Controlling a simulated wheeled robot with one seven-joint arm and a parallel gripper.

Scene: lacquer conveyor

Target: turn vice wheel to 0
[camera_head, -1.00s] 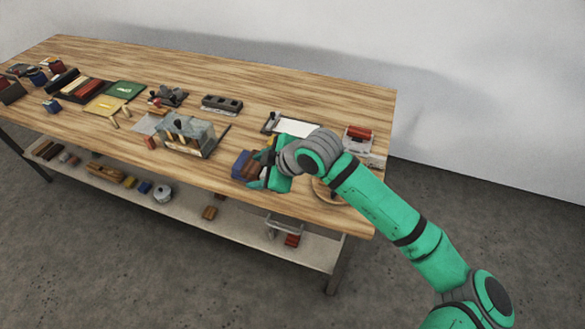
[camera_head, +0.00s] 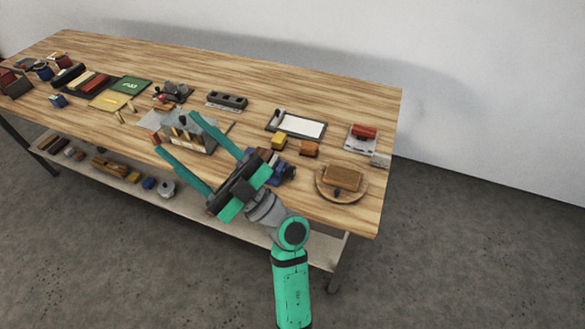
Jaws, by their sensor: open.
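My gripper (camera_head: 176,132) is open, with its two long teal fingers spread wide and pointing up and left. The fingertips appear on either side of a grey box-like holder with upright wooden pieces (camera_head: 187,135); I cannot tell whether they touch it. A dark blue and brown device (camera_head: 286,173) sits near the front edge, just right of the gripper body, which partly hides it. It may be the vice, but I cannot make this out surely. No wheel or number marking is readable at this size.
A round wooden board with a brown block (camera_head: 342,178) is at the right end of the table. Green (camera_head: 130,88) and yellow plates lie left. The back strip is clear.

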